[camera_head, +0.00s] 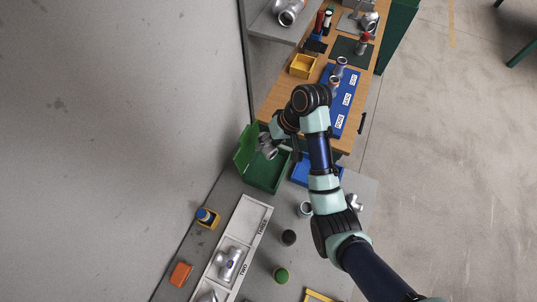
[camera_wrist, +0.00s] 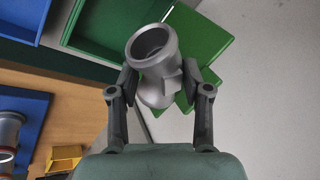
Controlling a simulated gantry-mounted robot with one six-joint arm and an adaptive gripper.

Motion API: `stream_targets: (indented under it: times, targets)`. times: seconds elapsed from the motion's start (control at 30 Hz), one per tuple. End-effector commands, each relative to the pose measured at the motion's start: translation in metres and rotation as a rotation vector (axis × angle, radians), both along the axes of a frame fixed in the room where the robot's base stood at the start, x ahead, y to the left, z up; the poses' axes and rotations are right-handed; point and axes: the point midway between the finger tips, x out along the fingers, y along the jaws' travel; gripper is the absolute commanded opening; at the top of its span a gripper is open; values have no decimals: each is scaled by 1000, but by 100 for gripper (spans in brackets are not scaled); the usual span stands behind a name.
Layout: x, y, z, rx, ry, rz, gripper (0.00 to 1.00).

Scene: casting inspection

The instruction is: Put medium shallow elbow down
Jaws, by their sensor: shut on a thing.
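My gripper (camera_wrist: 158,92) is shut on a grey metal elbow casting (camera_wrist: 152,48), one finger on each side of it in the wrist view. The elbow's round open end faces the camera. In the head view the held elbow (camera_head: 267,148) shows over the green bin (camera_head: 262,182), to the left of my wrist. Part of the elbow is hidden by the gripper. I cannot tell whether it touches the bin.
A blue bin (camera_head: 300,178) stands right of the green bin. A white tray with labelled compartments (camera_head: 256,217) lies nearer. The wooden bench holds a blue labelled board (camera_head: 338,122) with castings and a yellow bin (camera_head: 302,66). A grey wall (camera_head: 120,120) rises at left.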

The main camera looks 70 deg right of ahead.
Motion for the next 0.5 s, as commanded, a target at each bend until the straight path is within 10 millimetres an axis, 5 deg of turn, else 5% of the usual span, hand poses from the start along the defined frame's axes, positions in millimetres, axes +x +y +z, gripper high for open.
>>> stream_targets:
  times: [0.03,0.3,0.5]
  targets:
    - [0,0,-34,1,1,0,0]
    - [0,0,-103,3,2,-2,0]
    - [0,0,-124,0,0,-1,0]
